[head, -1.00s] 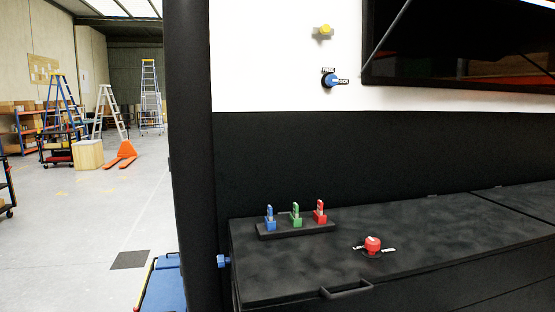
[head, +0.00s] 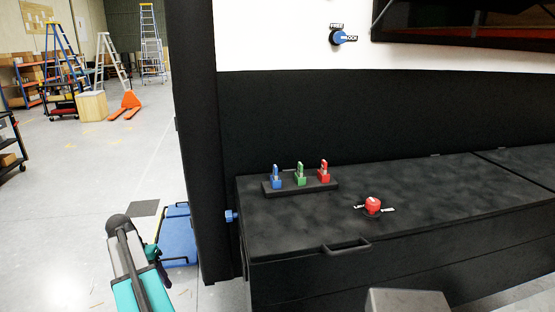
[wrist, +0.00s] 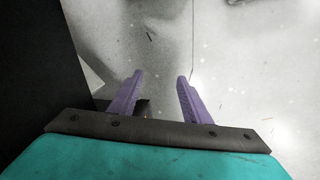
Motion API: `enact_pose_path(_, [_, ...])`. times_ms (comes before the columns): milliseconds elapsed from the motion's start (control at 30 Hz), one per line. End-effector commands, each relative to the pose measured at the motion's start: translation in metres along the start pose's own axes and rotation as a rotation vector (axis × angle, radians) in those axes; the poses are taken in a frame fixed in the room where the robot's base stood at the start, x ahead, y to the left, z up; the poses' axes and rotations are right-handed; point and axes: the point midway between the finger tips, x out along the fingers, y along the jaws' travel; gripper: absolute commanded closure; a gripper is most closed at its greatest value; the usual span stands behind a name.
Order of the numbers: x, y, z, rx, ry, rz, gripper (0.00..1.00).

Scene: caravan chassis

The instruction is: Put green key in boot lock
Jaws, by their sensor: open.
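The green key (head: 300,176) stands upright in a black rack (head: 325,187) on top of the long black box, between a blue key (head: 277,179) and a red key (head: 323,172). A red knob with small labels (head: 372,205) is on the box lid, right of the rack. A blue knob with labels (head: 338,37) is on the white wall above. I cannot tell which of these is the boot lock. My gripper (wrist: 158,77) shows in the wrist view with its two purple fingers apart and nothing between them, above pale floor, away from the keys.
The black box (head: 430,190) has a handle (head: 346,246) on its front edge. A black post (head: 200,130) rises at its left end. A blue case (head: 178,232) is on the floor beside the post.

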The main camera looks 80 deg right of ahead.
Motion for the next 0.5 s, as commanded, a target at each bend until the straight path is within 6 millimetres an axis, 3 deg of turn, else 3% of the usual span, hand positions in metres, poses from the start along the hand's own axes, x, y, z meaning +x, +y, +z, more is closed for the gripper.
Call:
enact_pose_path(33, [-0.021,0.017,-0.020,0.054,0.008,-0.001,0.56])
enact_pose_path(200, [-0.074,0.075,-0.069,0.225,0.030,-0.001,0.56])
enact_pose_path(500, [-0.166,0.195,-0.134,0.528,0.066,0.005,0.56])
